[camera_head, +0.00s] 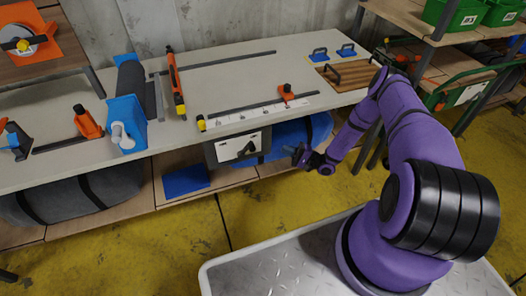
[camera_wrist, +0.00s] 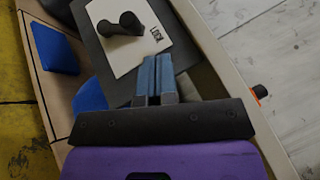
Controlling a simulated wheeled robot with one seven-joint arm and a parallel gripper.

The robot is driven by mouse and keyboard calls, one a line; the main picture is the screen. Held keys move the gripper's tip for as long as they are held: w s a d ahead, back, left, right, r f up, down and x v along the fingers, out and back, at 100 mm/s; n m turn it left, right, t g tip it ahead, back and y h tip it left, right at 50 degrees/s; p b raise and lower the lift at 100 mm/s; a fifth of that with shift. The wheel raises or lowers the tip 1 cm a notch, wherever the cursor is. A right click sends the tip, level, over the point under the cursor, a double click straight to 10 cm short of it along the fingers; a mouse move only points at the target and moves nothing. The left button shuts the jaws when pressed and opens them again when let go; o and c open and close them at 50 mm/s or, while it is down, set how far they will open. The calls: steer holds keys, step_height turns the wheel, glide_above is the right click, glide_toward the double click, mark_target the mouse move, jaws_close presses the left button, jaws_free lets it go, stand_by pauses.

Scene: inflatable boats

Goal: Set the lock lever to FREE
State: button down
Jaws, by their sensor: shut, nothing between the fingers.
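The lock lever (camera_head: 248,149) is black and sits on a white plate (camera_head: 229,148) on a grey box at the front edge of the bench. No FREE mark can be read. My gripper (camera_head: 299,153) is to the right of the plate in the head view, apart from the lever. In the wrist view my gripper's blue-grey fingers (camera_wrist: 155,62) are together and empty, in front of the plate's near edge; the lever is beyond them.
The bench top (camera_head: 225,67) carries a ruler strip, clamps and a blue-and-grey roll holder (camera_head: 124,125). Below, a shelf holds a blue pad (camera_head: 186,180) and a blue rolled item (camera_head: 289,138) behind the box. The yellow floor in front is clear.

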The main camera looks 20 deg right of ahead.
step_height(320, 180, down, 8)
steer(key=s+m+t+h, duration=0.2)
steer(key=m+t+h, duration=0.1)
steer(key=t, duration=0.1)
steer(key=shift+s+d+m+t, duration=0.2)
steer(key=shift+d+m+t, duration=0.1)
steer(key=shift+m, duration=0.1)
glide_toward(246, 151)
step_height(246, 151, up, 3)
steer(key=w+d, duration=0.2)
steer(key=w, duration=0.1)
steer(key=shift+s+a+r, duration=0.1)
steer(key=shift+a+r, duration=0.35)
steer(key=shift+a, duration=0.25)
steer(key=shift+s+a+r, duration=0.1)
steer(key=shift+a+r, duration=0.35)
steer(key=shift+a, duration=0.2)
